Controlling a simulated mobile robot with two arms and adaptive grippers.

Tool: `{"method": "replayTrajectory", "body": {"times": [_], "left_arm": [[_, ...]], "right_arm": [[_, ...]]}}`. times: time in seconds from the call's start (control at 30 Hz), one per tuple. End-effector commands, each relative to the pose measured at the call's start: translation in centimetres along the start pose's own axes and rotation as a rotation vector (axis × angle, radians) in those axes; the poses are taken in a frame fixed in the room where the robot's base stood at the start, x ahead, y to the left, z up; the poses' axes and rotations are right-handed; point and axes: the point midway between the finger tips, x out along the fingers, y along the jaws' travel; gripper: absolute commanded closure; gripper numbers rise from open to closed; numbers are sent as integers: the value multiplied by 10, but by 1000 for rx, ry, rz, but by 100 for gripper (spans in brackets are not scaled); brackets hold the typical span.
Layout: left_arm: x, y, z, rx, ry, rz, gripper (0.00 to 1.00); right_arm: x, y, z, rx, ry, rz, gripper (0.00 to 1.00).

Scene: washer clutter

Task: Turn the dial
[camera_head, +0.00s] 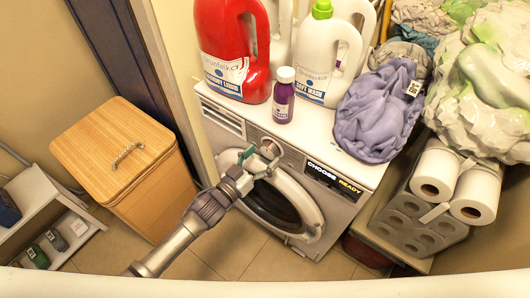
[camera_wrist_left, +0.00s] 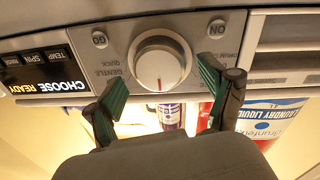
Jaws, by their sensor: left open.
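The dial (camera_head: 269,148) is a round knob on the front panel of the white washer (camera_head: 355,172). In the left wrist view, which is upside down, the dial (camera_wrist_left: 160,62) is white and silver with a red mark on its edge, between the GO and ON buttons. My left gripper (camera_head: 260,161) is at the panel, its fingers spread to either side of the dial. In the left wrist view, my left gripper (camera_wrist_left: 163,78) has green finger pads apart with the dial between them; I cannot tell whether they touch it. My right gripper is not in view.
A red detergent bottle (camera_head: 229,45), a purple bottle (camera_head: 284,98), a white bottle (camera_head: 322,55) and a purple cloth (camera_head: 376,115) stand or lie on the washer. A wooden hamper (camera_head: 120,150) is at left. Toilet rolls (camera_head: 437,172) are at right. The tiled floor in front is clear.

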Motion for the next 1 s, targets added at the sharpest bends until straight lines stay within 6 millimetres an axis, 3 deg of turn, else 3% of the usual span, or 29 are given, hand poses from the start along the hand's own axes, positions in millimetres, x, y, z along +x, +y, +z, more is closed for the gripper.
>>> {"method": "replayTrajectory", "body": {"times": [0.2, 0.47, 0.83, 1.0], "left_arm": [[14, 0, 0, 0, 0, 0, 17], [15, 0, 0, 0, -1, 0, 17], [15, 0, 0, 1, -1, 0, 78], [14, 0, 0, 9, -1, -1, 78]], "right_arm": [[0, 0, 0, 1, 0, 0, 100], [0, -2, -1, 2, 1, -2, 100], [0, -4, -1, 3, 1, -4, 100], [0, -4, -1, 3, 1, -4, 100]]}}
